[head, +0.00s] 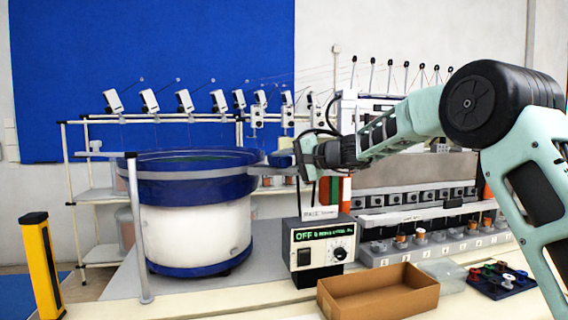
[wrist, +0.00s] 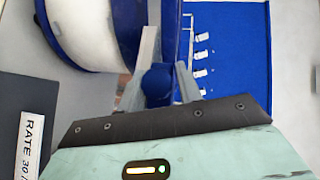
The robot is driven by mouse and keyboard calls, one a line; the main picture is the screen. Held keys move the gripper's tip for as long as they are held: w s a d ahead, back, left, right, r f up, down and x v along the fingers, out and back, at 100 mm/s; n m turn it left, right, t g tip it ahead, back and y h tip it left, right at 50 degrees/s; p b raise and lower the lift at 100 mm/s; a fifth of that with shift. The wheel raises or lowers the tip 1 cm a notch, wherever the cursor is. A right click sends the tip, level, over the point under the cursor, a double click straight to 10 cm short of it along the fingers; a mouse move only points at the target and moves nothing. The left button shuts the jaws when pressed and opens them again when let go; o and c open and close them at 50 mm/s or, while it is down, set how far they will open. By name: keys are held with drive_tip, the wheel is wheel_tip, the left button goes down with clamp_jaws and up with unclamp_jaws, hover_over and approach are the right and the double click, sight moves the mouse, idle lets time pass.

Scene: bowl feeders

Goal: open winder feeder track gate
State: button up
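The winder feeder is a white drum with a blue bowl (head: 195,178) on top, left of centre in the head view. A grey track (head: 262,168) leaves its rim on the right, beside my gripper (head: 296,152). In the wrist view the drum (wrist: 88,25) is at the upper left. A round blue knob (wrist: 157,84), perhaps the gate's handle, lies between the fingers of my gripper (wrist: 160,80). The fingers are apart, one on each side of it. I cannot tell whether they press on it. The gate itself is not clearly visible.
A controller (head: 322,246) reading OFF stands below my gripper. An open cardboard box (head: 378,292) and a dark tray of small parts (head: 500,280) lie on the front bench. A yellow post (head: 42,265) stands at the left. The winding machine (head: 415,175) is behind my arm.

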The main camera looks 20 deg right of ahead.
drive_tip(key=shift+f, duration=0.2)
clamp_jaws()
drive_tip(key=shift+s+d+f+b, duration=0.1)
drive_tip(key=shift+s+f+b, duration=0.2)
drive_tip(key=shift+b, duration=0.3)
drive_tip(key=shift+s+b, duration=0.35)
drive_tip(key=shift+b, duration=0.25)
drive_tip(key=shift+s+r+b, duration=0.1)
drive_tip(key=shift+s+b, duration=1.15)
drive_tip(key=o, duration=1.1)
unclamp_jaws()
drive_tip(key=shift+d, duration=0.1)
drive_tip(key=shift+c, duration=0.2)
drive_tip(key=shift+r, duration=0.1)
